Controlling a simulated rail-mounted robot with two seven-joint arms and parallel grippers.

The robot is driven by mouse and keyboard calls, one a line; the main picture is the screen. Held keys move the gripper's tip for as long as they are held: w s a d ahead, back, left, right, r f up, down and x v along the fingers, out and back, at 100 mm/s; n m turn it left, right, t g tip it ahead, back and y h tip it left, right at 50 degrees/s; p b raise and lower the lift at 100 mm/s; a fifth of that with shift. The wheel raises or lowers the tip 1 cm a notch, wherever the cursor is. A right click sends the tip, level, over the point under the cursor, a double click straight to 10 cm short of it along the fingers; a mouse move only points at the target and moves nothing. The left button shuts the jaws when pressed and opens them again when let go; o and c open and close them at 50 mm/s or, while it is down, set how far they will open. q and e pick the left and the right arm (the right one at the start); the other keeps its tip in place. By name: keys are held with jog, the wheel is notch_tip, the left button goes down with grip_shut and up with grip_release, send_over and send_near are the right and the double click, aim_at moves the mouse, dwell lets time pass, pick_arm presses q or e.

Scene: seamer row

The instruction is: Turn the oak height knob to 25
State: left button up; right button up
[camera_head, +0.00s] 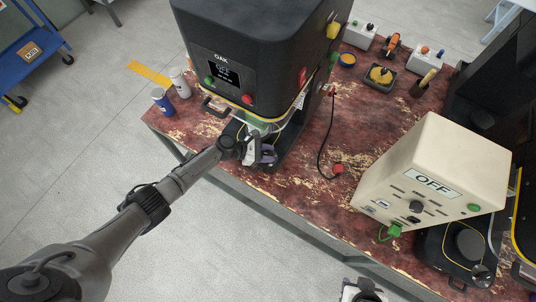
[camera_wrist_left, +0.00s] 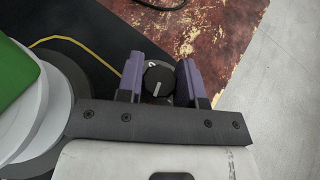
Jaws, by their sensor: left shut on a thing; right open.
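The oak machine (camera_head: 228,45) is a black seamer with the word OAK and a small display reading OFF, standing on the worn red table. Its height knob (camera_wrist_left: 158,83) is a round dark knob with a pale pointer line, seen in the left wrist view on the machine's dark base. My left gripper (camera_head: 267,154) is low at the machine's front. In the left wrist view the purple fingers of my left gripper (camera_wrist_left: 160,82) are shut on the knob, one on each side. The scale value is not readable. My right gripper (camera_head: 364,291) is open at the bottom edge, partly cut off.
A cream machine (camera_head: 435,165) reading OFF stands to the right on the table (camera_head: 300,195). A red plug (camera_head: 338,169) on a black cable lies between the machines. Blue (camera_head: 162,101) and white (camera_head: 180,82) cans stand left. A green and white round thing (camera_wrist_left: 25,95) is close beside my left gripper.

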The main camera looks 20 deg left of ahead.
pick_arm(q)
jog(key=shift+m, duration=0.3)
jog(key=o, duration=0.9)
jog(key=v, duration=1.3)
jog(key=shift+a+r, duration=0.15)
jog(key=shift+a, duration=0.25)
